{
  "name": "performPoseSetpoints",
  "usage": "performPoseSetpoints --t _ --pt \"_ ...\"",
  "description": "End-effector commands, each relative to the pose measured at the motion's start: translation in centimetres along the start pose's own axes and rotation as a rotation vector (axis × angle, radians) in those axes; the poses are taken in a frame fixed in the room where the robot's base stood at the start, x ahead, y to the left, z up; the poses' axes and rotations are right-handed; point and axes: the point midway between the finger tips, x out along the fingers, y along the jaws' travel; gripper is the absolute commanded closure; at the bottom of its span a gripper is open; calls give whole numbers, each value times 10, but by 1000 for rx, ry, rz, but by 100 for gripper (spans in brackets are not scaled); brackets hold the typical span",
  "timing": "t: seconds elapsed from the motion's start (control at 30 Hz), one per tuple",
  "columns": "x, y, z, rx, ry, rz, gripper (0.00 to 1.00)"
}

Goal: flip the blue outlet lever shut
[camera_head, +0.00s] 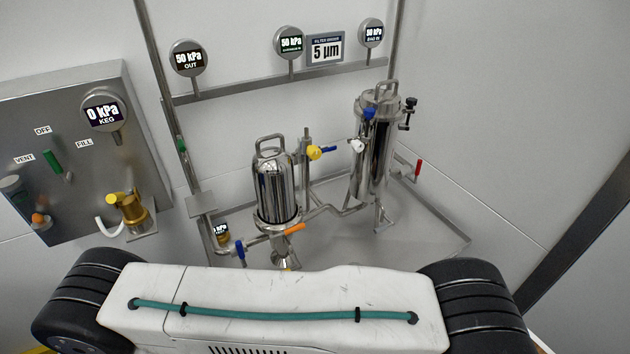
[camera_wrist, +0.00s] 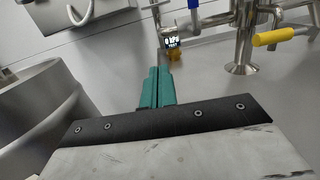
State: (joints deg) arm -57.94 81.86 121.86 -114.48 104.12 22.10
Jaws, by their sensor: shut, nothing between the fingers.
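A blue lever (camera_head: 240,252) hangs roughly downward on the low pipe left of the short steel filter housing (camera_head: 277,192). In the wrist view, a blue lever (camera_wrist: 193,5) is cut off by the top edge, near a small gauge (camera_wrist: 173,40). Other blue handles show beside the yellow-capped valve (camera_head: 328,149) and on the tall housing (camera_head: 369,114); no label tells which is the outlet. My gripper (camera_wrist: 160,70) has its teal fingers together and empty, below and left of the blue lever and apart from it. In the head view my gripper is hidden behind my arm.
An orange lever (camera_head: 295,229) sits by the short housing. A yellow handle (camera_wrist: 273,37) stands right of the gauge in the wrist view. A grey panel (camera_head: 70,150) with a brass fitting (camera_head: 130,210) is at left. A red lever (camera_head: 418,168) is at right.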

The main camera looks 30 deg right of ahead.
Motion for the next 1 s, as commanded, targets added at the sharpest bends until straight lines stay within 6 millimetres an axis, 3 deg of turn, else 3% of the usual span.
performPoseSetpoints --t 0.47,1.0 --pt "48 -24 77 62 -79 -273 100" --pt "82 -75 166 161 -146 -619 100"
